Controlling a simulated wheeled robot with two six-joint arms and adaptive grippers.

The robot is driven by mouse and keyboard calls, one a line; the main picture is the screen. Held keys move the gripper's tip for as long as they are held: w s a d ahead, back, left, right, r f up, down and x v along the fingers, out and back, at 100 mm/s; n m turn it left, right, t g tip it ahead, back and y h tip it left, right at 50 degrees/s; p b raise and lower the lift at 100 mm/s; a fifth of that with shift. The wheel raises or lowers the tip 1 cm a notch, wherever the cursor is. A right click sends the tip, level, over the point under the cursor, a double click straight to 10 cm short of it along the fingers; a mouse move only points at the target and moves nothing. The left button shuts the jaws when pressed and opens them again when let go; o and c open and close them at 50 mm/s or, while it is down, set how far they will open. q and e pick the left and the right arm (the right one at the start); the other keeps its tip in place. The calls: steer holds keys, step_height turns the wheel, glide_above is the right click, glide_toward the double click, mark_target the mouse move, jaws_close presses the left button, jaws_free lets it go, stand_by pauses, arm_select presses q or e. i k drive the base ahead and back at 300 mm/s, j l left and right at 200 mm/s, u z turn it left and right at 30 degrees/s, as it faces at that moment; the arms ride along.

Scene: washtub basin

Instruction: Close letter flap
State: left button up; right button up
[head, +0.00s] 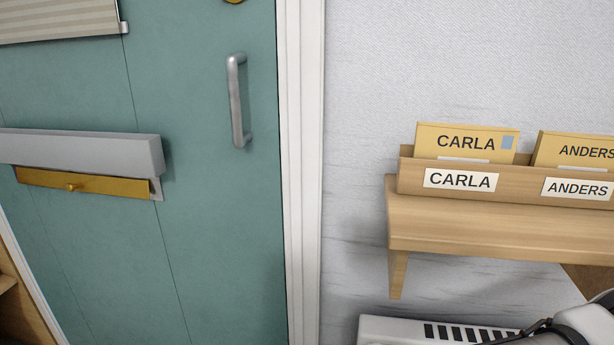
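The letter slot fitting is on the teal door (220,200) at the left. A grey, box-like hood (80,149) juts out from the door. Below it is a brass strip with a small round knob (85,184), which I take to be the letter flap. Its upper part is hidden by the hood, so I cannot tell how far it stands open. A grey backing plate shows at its right end. Neither gripper is in view; nothing touches the flap.
A grey door handle (239,101) stands right of the slot. A white frame (303,170) edges the door. A wooden shelf (480,229) at right bears a letter holder labelled CARLA and ANDERS. A white slotted unit (410,329) is below. Part of my arm shows bottom right.

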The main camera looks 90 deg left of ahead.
mark_target(137, 189)
steer(key=u, duration=0.45)
steer(key=k+u, duration=0.1)
steer(key=u, duration=0.4)
steer(key=j+u, duration=0.1)
steer(key=u, duration=0.35)
steer(key=k+u, duration=0.1)
steer(key=u, duration=0.35)
steer(key=j+u, duration=0.15)
steer(key=u, duration=0.8)
